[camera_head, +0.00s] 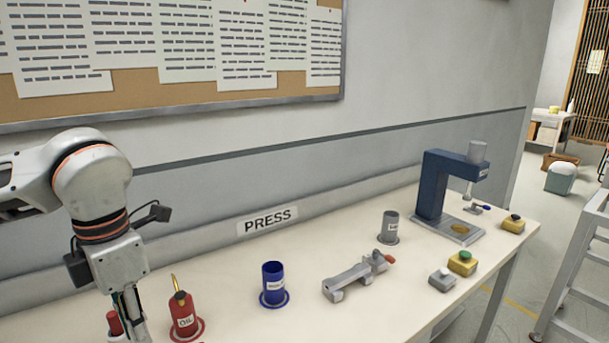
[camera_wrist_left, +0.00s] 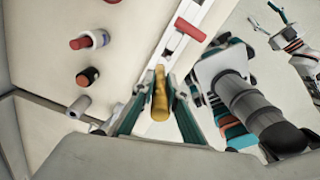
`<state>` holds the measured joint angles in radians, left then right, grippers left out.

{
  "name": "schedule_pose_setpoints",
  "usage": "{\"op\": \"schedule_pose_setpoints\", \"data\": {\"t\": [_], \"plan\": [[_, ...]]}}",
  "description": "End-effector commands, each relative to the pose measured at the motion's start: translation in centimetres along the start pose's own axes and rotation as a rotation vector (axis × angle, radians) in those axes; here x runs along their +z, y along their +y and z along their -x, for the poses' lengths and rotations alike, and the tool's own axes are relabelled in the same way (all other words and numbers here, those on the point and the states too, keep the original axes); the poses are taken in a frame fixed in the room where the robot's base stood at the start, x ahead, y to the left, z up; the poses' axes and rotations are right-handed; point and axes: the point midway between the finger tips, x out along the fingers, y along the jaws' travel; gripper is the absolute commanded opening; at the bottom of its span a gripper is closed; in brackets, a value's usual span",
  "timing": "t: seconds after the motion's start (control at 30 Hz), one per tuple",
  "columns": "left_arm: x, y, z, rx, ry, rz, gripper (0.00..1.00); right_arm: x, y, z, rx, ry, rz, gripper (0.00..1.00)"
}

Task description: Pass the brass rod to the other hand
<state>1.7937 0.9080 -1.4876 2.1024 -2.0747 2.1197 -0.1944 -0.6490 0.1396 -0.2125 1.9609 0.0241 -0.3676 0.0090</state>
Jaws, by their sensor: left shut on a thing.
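The brass rod (camera_wrist_left: 160,97) shows in the left wrist view, between the two teal fingers of my left gripper (camera_wrist_left: 158,112), which is shut on it. In the head view my left gripper (camera_head: 132,326) is at the bottom left, over the near left part of the bench. Its fingertips are cut off by the frame edge, and I cannot make out the rod there. My right gripper (camera_wrist_left: 265,19) shows small at the top right of the left wrist view, well away from the rod. Its teal fingers look spread, with nothing visible between them.
On the bench (camera_head: 335,315) stand a red oil can (camera_head: 184,316), blue cup (camera_head: 273,285), grey clamp (camera_head: 352,278), grey cup (camera_head: 390,229) and blue press (camera_head: 432,188). Small button boxes (camera_head: 462,263) are at the right. The wall is behind. A red-capped item (camera_head: 113,323) is beside my left gripper.

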Motion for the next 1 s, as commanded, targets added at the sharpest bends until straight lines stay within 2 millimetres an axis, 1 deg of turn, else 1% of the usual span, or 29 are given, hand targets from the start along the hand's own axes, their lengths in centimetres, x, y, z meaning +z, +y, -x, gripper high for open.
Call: {"op": "schedule_pose_setpoints", "data": {"t": [0.1, 1.0], "plan": [[0.2, 0.4, -0.7, -0.001, 0.000, -0.206, 0.00, -0.2, 0.0, 0.0, 0.000, 0.003, 0.000, 0.55], [1.0, 3.3, -5.4, 0.000, 0.000, -1.803, 0.00, 0.1, 0.0, 0.0, 0.000, -0.001, 0.000, 0.55]]}}
